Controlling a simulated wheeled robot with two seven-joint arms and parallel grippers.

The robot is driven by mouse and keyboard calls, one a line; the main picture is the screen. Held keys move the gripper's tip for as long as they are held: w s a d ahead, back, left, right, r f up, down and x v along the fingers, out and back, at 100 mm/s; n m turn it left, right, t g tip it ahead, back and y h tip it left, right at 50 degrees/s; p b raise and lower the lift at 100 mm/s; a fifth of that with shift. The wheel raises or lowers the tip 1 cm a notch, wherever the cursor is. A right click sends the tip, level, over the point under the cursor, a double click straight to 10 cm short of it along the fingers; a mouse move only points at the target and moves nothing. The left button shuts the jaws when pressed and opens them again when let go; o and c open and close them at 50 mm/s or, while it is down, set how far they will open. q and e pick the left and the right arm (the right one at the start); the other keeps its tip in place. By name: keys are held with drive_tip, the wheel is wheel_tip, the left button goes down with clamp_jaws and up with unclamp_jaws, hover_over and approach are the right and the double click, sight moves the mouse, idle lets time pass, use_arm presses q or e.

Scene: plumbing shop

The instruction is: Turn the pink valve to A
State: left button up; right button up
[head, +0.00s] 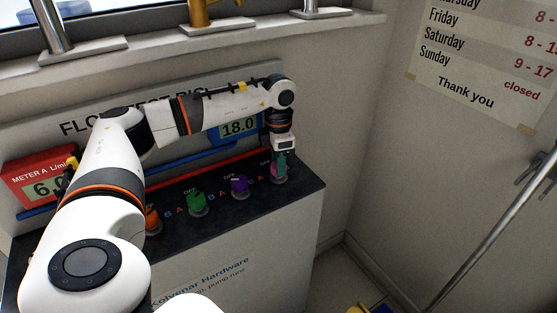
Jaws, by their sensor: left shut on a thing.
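The pink valve (280,178) is the rightmost knob on the dark top of the test rig. My left gripper (279,165) points down over it and is shut on it, hiding most of the knob. Only a little pink shows at its lower edge. My right gripper is not in view.
The purple valve (239,186), the green valve (196,202) and the orange valve (153,219) stand left of it. A blue meter (238,127) reads 18.0. A red meter (38,180) is partly hidden by my arm.

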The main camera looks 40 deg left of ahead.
use_arm(q)
drive_tip(key=shift+n, duration=0.4)
drive_tip(key=n+p, duration=0.1)
drive_tip(key=n, duration=0.4)
drive_tip(key=shift+n, duration=0.4)
drive_tip(key=n, duration=0.3)
drive_tip(key=shift+r+n+p, duration=0.1)
drive_tip(key=shift+n+p, duration=0.2)
drive_tip(key=shift+p, duration=0.1)
drive_tip(key=n, duration=0.3)
drive_tip(key=shift+n+p, duration=0.3)
drive_tip(key=shift+p, duration=0.05)
drive_tip(key=n+p, duration=0.1)
drive_tip(key=n, duration=0.4)
drive_tip(key=shift+w, duration=0.1)
drive_tip(key=shift+a+n+p, duration=0.1)
drive_tip(key=shift+n+p, duration=0.4)
drive_tip(key=shift+n, duration=2)
drive_tip(key=o, duration=1)
